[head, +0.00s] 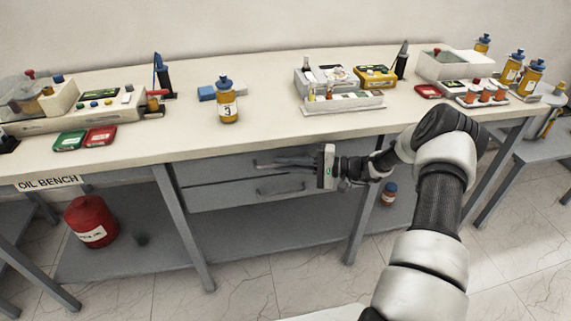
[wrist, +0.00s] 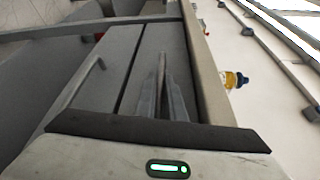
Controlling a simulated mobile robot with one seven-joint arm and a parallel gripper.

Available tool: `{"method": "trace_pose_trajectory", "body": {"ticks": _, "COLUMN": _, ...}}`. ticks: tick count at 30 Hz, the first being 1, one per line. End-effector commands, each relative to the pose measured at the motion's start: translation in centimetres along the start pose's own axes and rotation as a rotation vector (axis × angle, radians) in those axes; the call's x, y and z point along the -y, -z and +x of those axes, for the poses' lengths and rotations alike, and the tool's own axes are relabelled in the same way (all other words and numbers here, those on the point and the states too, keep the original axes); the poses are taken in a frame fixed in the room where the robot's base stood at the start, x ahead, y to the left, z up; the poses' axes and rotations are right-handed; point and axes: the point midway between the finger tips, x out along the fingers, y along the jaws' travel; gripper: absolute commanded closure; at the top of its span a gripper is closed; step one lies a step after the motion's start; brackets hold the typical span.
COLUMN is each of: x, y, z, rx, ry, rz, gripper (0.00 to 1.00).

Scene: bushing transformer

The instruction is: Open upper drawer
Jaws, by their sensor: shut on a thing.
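The upper drawer (head: 208,172) is a grey front just under the bench top. It looks about flush with the lower drawer (head: 225,196) below it. In the wrist view the upper drawer's front (wrist: 143,65) lies right of a dark gap, with the lower drawer (wrist: 115,75) on the left. My gripper (head: 262,164) reaches in from the right along the upper drawer. Its fingers, also in the wrist view (wrist: 162,75), are close together on the upper drawer's handle (wrist: 162,62), which they mostly hide. The lower drawer's handle (wrist: 84,82) is free.
The bench top (head: 260,125) overhangs just above my gripper and carries bottles, trays and instruments. A yellow bottle with a blue cap (head: 228,103) stands near its front edge. A red canister (head: 91,221) stands on the lower shelf (head: 165,250). The floor before the drawers looks clear.

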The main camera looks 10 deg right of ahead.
Motion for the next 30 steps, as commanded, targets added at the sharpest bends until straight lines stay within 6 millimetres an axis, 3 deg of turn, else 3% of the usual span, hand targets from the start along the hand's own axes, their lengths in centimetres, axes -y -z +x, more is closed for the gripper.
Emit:
{"method": "trace_pose_trajectory", "body": {"ticks": 8, "x": -0.4, "y": -3.0, "z": -1.4, "rx": -0.002, "ry": 0.001, "rz": 0.005, "gripper": 1.0}}
{"method": "trace_pose_trajectory", "body": {"ticks": 30, "x": -4.4, "y": -20.8, "z": -8.7, "rx": -0.004, "ry": 0.003, "rz": 0.004, "gripper": 1.0}}
